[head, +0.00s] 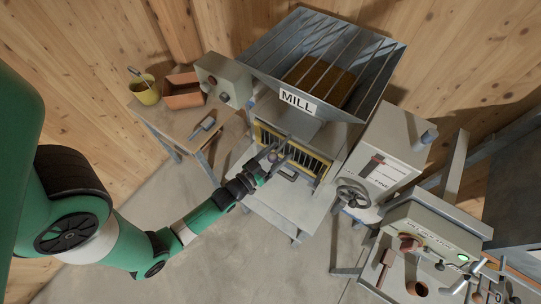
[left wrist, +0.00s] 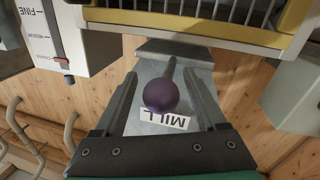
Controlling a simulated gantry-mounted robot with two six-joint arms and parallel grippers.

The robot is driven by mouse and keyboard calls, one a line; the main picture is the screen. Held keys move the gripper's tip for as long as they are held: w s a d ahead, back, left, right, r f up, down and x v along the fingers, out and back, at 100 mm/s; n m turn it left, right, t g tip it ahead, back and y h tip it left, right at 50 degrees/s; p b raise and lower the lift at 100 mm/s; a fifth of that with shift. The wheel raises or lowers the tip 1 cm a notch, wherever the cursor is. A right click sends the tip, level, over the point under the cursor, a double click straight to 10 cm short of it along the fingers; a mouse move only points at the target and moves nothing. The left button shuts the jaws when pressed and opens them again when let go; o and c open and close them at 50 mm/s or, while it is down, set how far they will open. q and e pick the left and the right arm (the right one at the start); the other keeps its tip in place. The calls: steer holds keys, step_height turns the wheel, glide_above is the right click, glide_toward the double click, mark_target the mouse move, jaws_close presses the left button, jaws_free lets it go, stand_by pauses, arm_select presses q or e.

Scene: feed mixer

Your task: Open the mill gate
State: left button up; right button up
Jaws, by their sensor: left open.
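The mill (head: 318,115) has a grey hopper with a "MILL" label and a yellow-framed, barred opening (head: 300,154) below it. A dark purple ball knob (left wrist: 161,95) on a rod shows in the left wrist view, with a grey plate (left wrist: 172,62) and the upside-down label behind it. My left gripper (head: 275,151) is in front of the mill, near the barred opening. Its fingers are open, one on each side of the knob in the left wrist view (left wrist: 160,76); no contact is visible. In the head view the gripper partly hides the knob. My right gripper is not in view.
A control box (head: 223,80), an orange bin (head: 182,91) and a yellow pot (head: 144,89) are on a side table at left. A white cabinet (head: 389,150) with a handwheel (head: 353,193) stands right of the mill. A panel with a green light (head: 434,236) is at lower right.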

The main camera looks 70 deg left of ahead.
arm_select(q)
steer(key=v, duration=1.1)
steer(key=shift+d+b, duration=0.15)
steer(key=shift+b, duration=0.15)
